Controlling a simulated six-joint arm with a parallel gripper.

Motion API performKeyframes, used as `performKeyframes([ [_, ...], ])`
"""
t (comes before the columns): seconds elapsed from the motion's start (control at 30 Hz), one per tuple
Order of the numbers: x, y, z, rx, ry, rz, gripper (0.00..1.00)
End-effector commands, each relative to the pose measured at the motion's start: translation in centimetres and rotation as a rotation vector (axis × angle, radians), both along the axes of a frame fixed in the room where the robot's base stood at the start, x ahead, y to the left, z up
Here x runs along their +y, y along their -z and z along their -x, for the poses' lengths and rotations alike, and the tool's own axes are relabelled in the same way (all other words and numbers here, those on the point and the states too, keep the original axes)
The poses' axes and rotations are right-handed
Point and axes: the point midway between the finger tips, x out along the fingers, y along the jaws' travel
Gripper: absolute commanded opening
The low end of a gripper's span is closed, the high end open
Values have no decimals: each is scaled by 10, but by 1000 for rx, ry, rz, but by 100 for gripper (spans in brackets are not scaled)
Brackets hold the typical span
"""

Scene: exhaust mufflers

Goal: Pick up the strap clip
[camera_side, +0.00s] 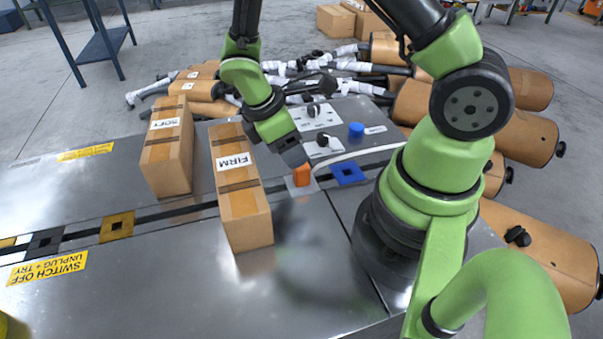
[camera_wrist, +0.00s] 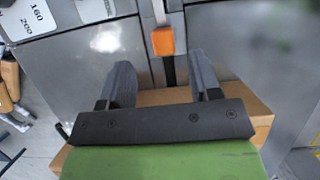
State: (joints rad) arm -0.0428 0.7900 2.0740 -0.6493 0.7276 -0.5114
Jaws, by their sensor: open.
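A small orange block, which looks like the strap clip (camera_side: 302,174), stands on a pale square plate on the metal bench. It also shows in the wrist view (camera_wrist: 162,41), just beyond the fingertips and roughly centred between them. My gripper (camera_side: 294,158) is close above the clip in the side view, pointing down and tilted. In the wrist view my gripper (camera_wrist: 162,72) has its two dark fingers spread wide with nothing between them. I cannot tell the exact gap between fingers and clip.
A FIRM box (camera_side: 240,190) stands close left of my gripper, and a SOFT box (camera_side: 167,150) farther left. A blue square plate (camera_side: 349,172) lies right of the clip. A yellow plate (camera_side: 117,226) is at left. Wrapped mufflers (camera_side: 525,135) lie behind. The front bench is clear.

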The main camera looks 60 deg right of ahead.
Motion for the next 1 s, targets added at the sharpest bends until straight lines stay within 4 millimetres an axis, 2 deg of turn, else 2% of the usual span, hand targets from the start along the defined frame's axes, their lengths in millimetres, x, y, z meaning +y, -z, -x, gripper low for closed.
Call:
performKeyframes([
  [0.17, -3, 14, 5, 2, 2, -1, 57],
  [0.4, -9, 47, 15, 3, 2, 0, 57],
  [0.5, -12, 56, 17, 0, 4, 0, 57],
  [0.77, -12, 58, 18, -3, 4, 0, 57],
  [1.0, -12, 58, 18, -2, 3, -1, 6],
])
